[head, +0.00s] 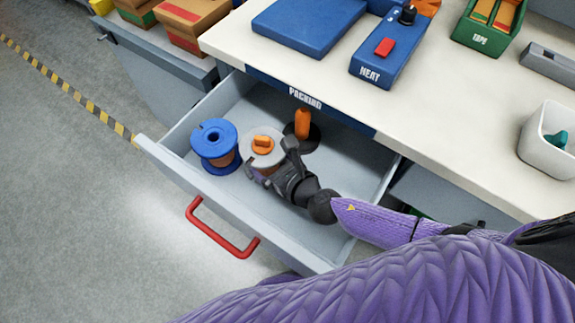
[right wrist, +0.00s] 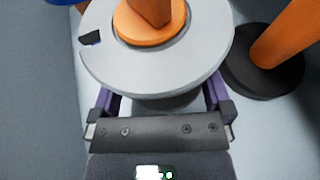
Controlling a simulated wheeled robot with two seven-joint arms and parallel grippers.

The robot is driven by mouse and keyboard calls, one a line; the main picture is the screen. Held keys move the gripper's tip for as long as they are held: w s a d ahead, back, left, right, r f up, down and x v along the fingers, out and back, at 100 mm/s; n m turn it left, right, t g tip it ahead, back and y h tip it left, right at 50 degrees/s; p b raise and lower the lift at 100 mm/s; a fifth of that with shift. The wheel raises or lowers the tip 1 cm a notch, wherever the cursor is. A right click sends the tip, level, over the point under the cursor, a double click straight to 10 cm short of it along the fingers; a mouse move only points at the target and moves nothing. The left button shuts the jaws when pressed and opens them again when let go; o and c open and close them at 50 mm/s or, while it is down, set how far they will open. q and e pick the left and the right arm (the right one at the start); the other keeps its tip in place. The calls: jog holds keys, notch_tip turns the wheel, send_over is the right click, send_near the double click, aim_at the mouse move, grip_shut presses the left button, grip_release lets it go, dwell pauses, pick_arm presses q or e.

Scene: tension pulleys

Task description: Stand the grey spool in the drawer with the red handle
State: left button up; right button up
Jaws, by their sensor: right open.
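The grey spool (head: 259,148), with an orange knob on top, stands upright inside the open drawer (head: 200,185) with the red handle (head: 222,234). My right gripper (head: 272,164) is open and low in the drawer, right at the spool. In the right wrist view, the fingers lie to either side below the grey top flange (right wrist: 205,62). The flange hides the fingertips, so I cannot tell whether they touch the spool. My left gripper is not in view.
A blue spool (head: 214,142) stands close left of the grey one in the drawer. An orange post on a black base (head: 302,128) stands behind it, near the counter (head: 440,110). The drawer floor to the right is partly clear.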

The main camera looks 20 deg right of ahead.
jog(key=p+v, duration=0.2)
jog(key=v, duration=0.8)
jog(key=shift+s+d+r, duration=0.1)
jog(key=shift+s, duration=0.15)
dwell(0.8)
